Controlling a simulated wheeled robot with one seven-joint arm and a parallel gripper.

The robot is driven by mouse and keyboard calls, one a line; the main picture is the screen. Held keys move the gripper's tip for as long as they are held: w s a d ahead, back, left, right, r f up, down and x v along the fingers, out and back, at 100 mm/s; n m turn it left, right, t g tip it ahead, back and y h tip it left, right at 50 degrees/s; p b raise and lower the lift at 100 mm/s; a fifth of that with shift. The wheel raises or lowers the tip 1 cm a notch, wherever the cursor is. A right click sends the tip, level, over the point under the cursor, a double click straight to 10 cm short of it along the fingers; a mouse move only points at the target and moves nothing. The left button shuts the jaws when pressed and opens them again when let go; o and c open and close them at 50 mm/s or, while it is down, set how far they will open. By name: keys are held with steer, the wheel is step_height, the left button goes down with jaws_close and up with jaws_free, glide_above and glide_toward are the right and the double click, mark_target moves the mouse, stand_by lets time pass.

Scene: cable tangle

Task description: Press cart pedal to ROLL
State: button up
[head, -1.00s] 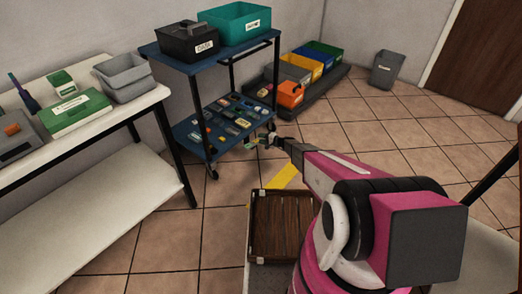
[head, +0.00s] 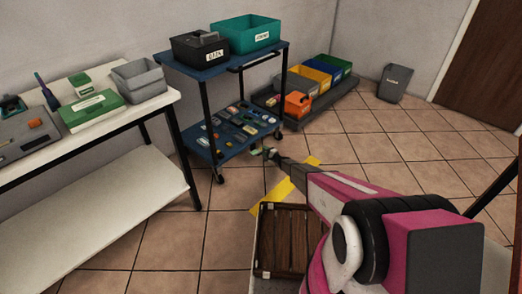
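The blue two-shelf cart (head: 212,66) with black legs stands at the middle back, on small black casters (head: 219,178). My gripper (head: 267,153) reaches low, in front of the cart's lower right corner, near the edge of the lower shelf (head: 214,157). It is small and dark here, and I cannot tell whether its fingers are open or shut, or whether it touches anything. A small greenish bit shows beside the fingertips. I cannot make out the pedal or any ROLL marking; my gripper may cover it.
A black bin (head: 195,50) and a teal bin (head: 240,36) sit on the cart's top. A white workbench (head: 155,107) stands left. A brown wooden crate (head: 280,248) lies near me by a yellow floor strip (head: 284,193). Coloured bins stand behind; open tiles lie right.

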steer(key=shift+x, duration=1.9)
